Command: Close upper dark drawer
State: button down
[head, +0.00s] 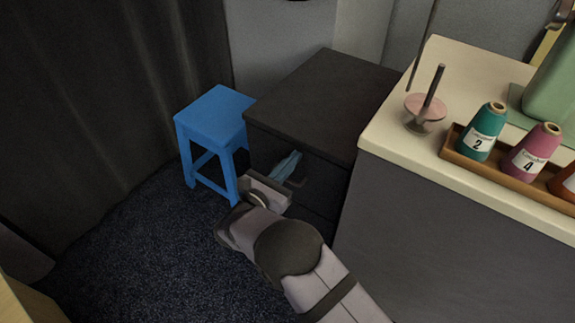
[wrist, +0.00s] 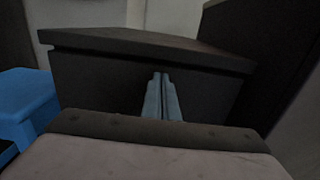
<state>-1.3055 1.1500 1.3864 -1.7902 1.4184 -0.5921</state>
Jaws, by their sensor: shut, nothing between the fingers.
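A dark cabinet (head: 325,90) stands on the floor between the blue stool and the pale-topped counter. The front of its upper drawer (head: 322,178) faces my arm and is partly hidden behind my gripper. In the wrist view the dark drawer front (wrist: 100,80) lies just under the overhanging top and looks about flush with it. My gripper (head: 293,160) is at this front, its blue-grey fingers together and empty. In the wrist view the fingertips (wrist: 161,78) point at the middle of the front. I cannot tell whether they touch it.
A blue stool (head: 216,118) stands close at the cabinet's left. The counter (head: 450,230) on the right carries a spindle (head: 428,105), a tray (head: 508,182) of thread cones and a green machine (head: 552,105). Dark carpet (head: 130,240) at the left is clear.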

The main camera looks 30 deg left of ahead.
jog(key=shift+w+r, duration=0.25)
jog(key=shift+s+a, duration=0.1)
jog(key=shift+s, duration=0.1)
jog(key=s+p, duration=0.2)
jog(key=s, duration=1.2)
jog(key=shift+f, duration=0.25)
